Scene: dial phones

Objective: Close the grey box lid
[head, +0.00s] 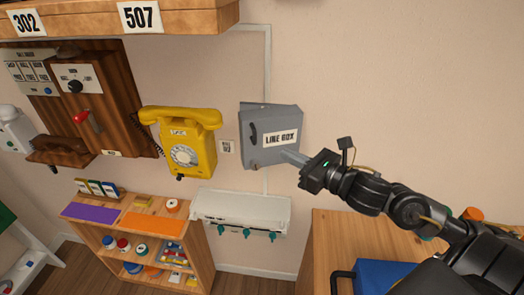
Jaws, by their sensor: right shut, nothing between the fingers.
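The grey line box (270,134) is mounted on the wall in the middle of the head view. Its lid carries a white "LINE BOX" label and has a dark handle on its left side. My left gripper does not show.
A yellow dial phone (186,146) hangs left of the box. A white shelf with hooks (240,207) is below it. A low wooden shelf unit (197,243) stands at lower left, and a wooden table (330,236) with a blue case (376,275) at lower right. The wall right of the box is clear.

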